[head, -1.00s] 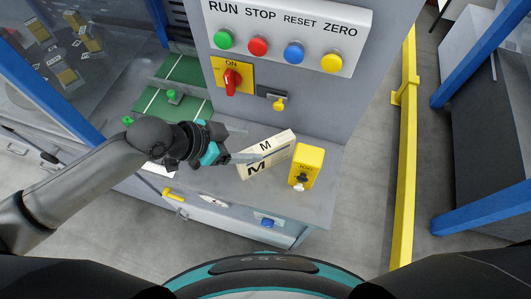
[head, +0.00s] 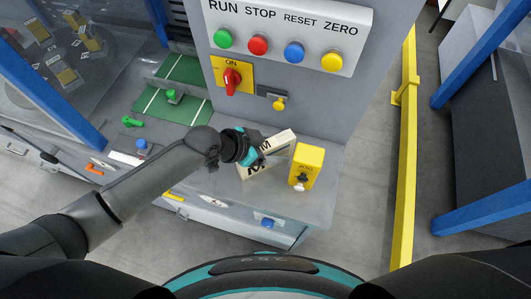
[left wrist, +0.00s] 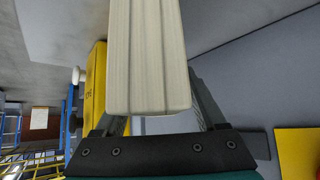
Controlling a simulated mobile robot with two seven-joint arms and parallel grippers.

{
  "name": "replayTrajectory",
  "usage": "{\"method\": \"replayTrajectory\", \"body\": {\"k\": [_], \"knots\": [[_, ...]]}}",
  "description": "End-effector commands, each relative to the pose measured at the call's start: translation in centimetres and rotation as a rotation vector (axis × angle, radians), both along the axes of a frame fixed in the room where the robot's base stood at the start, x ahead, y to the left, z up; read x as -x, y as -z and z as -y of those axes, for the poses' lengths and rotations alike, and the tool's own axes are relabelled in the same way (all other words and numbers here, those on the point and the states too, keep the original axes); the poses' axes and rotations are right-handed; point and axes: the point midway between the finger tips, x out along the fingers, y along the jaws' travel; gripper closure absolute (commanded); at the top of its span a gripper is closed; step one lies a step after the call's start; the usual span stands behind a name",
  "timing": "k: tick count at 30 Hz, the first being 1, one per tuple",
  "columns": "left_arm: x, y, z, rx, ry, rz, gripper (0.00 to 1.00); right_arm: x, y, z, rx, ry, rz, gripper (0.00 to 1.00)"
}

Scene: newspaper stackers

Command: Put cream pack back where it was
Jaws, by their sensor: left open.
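The cream pack (head: 285,151), a pale block marked with black M letters, stands on the grey machine shelf beside a yellow box. My left gripper (head: 268,156) is at the pack, its open fingers reaching over and along it and hiding part of its lettering. In the left wrist view the pack (left wrist: 148,55) lies between the two spread fingers, its pale ridged side filling the middle. I cannot tell whether either finger touches it. My right gripper is not in view.
The yellow box (head: 306,167) with a black knob stands just right of the pack. Behind is a panel (head: 280,40) with coloured buttons and a red switch (head: 232,78). A green slotted area (head: 180,85) lies left. The shelf's front right corner is bare.

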Motion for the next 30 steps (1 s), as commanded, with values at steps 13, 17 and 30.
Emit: {"method": "replayTrajectory", "body": {"k": [13, 17, 30], "knots": [[-0.03, 0.07, 0.05, 0.000, 0.000, 0.000, 0.50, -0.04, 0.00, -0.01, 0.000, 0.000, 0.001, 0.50], [-0.03, 0.08, 0.04, 0.000, -0.001, -0.001, 0.65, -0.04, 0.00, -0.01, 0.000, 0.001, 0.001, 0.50], [-0.03, 0.08, 0.03, -0.001, -0.001, -0.001, 1.00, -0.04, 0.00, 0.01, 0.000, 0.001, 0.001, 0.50]]}}
